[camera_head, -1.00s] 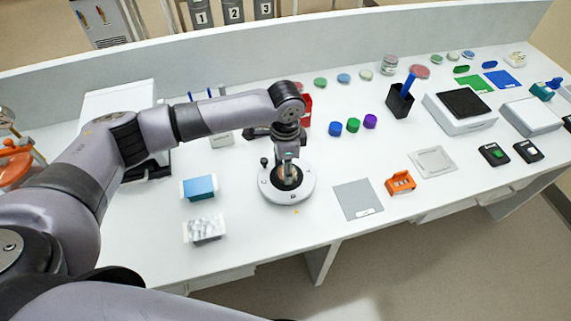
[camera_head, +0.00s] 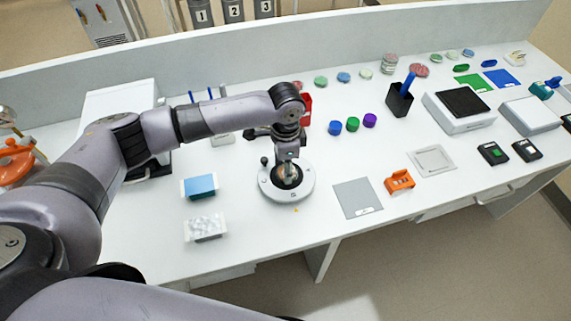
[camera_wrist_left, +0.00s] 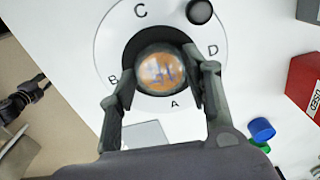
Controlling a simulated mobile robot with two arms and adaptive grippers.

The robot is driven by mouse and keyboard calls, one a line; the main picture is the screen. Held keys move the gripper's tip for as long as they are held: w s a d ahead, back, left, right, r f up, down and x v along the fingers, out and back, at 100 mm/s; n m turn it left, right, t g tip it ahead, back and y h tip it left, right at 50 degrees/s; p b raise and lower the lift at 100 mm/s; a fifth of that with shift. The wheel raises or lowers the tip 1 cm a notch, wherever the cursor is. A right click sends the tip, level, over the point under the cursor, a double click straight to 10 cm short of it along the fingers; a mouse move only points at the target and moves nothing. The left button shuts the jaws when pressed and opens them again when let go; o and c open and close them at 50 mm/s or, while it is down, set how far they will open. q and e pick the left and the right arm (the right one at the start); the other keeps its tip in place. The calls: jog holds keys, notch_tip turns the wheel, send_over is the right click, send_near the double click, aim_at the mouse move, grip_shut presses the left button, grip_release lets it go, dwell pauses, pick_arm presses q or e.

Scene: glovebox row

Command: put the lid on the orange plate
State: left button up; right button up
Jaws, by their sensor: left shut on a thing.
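My left gripper (camera_head: 289,176) points straight down over a round white device (camera_head: 304,192) with a dark central well. In the left wrist view, the gripper (camera_wrist_left: 162,88) is shut on a round clear lid (camera_wrist_left: 161,66), one finger on each side. Orange with blue marks shows through it, which fits the orange plate, but its edge cannot be told apart from the lid's. The lid is above or in the dark well; whether it touches the plate cannot be told. The white ring (camera_wrist_left: 113,50) around it carries letters A, B, C and D. My right gripper is out of view.
A black knob (camera_wrist_left: 199,11) stands on the ring. A blue-topped box (camera_head: 200,186) and a white box (camera_head: 205,228) are to the left. A grey pad (camera_head: 357,198) and orange rack (camera_head: 400,181) lie to the right. A red box (camera_head: 306,108) and coloured caps (camera_head: 353,124) are behind.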

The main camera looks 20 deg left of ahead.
pick_arm(q)
jog(key=o, duration=0.8)
jog(key=shift+c, duration=0.2)
jog(key=shift+o, duration=0.3)
